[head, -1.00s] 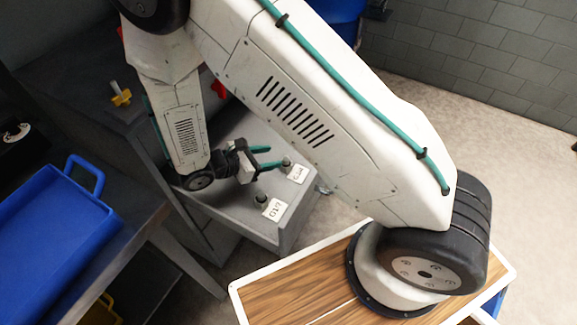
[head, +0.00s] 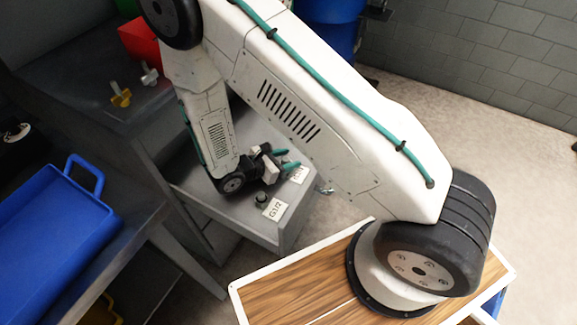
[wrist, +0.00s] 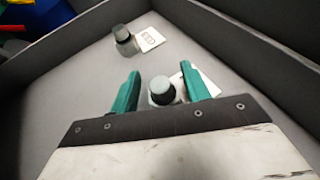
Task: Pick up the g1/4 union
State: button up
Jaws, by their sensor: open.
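The G1/4 union, a dark-topped round fitting (wrist: 162,90) with a paler base, stands in the grey tray between my green fingers in the wrist view. A white card (wrist: 205,82) lies just beside it, partly hidden by the right finger. My gripper (wrist: 152,84) is open, with a clear gap between the left finger and the fitting; the right finger is close, and I cannot tell whether it touches.
A second dark fitting (head: 261,198) stands by the G1/2 card (head: 275,209); it also shows in the wrist view (wrist: 125,40). The grey tray (head: 290,235) has raised walls. Yellow (head: 121,98) and grey (head: 149,76) parts lie on the shelf. A blue tray (head: 45,235) is left.

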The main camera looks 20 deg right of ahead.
grip_shut()
jog(key=shift+r, duration=0.15)
